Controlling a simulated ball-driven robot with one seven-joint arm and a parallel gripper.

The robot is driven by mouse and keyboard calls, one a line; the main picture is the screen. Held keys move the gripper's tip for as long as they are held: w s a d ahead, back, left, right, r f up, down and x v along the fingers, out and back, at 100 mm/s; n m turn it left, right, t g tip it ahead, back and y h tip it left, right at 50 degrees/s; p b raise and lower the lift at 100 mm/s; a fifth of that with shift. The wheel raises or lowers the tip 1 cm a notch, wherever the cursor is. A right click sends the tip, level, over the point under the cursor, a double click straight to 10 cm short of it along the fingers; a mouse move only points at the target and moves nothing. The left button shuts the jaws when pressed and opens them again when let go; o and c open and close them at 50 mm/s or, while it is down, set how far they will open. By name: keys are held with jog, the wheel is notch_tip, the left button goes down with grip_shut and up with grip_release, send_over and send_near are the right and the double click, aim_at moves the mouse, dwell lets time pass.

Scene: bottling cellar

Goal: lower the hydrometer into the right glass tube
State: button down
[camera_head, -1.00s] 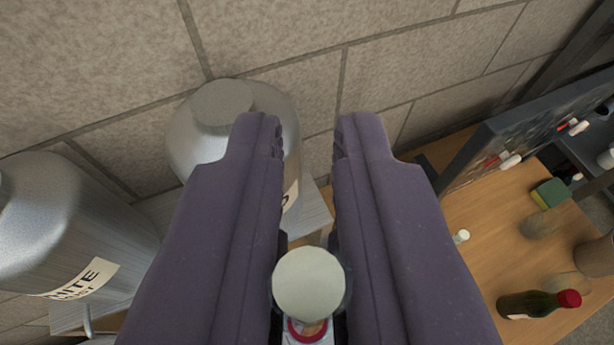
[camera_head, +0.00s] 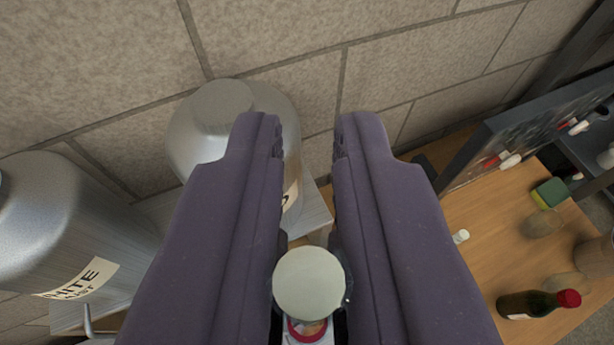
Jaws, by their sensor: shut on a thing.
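My gripper (camera_head: 309,130) shows as two long purple fingers with a gap between them. Low in that gap is a pale round end (camera_head: 309,283), seen nearly end-on, which I take to be the top of the hydrometer held in the jaws. A red ring and a bit of white show just below it, and I cannot tell what they belong to. The rest of the hydrometer is hidden. I cannot make out the right glass tube, or how the hydrometer stands to it.
Two metal tanks (camera_head: 235,130) (camera_head: 70,225) stand against the block wall at left. On the wooden table (camera_head: 480,270) at right are a green bottle with a red top (camera_head: 535,303), a sponge (camera_head: 550,193), a small white piece (camera_head: 460,237) and blurry see-through shapes. A dark board with markers stands behind.

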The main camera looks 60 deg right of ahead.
jog(key=shift+f, duration=0.15)
jog(key=shift+f+b, duration=0.6)
jog(key=shift+f, duration=0.2)
dwell(0.6)
jog(key=shift+f+b, duration=0.75)
jog(key=shift+f, duration=0.45)
jog(key=shift+f+b, duration=0.95)
jog(key=shift+f, duration=0.45)
notch_tip(320, 180, down, 13)
jog(key=b, duration=0.9)
jog(key=shift+b, duration=0.4)
dwell(1.1)
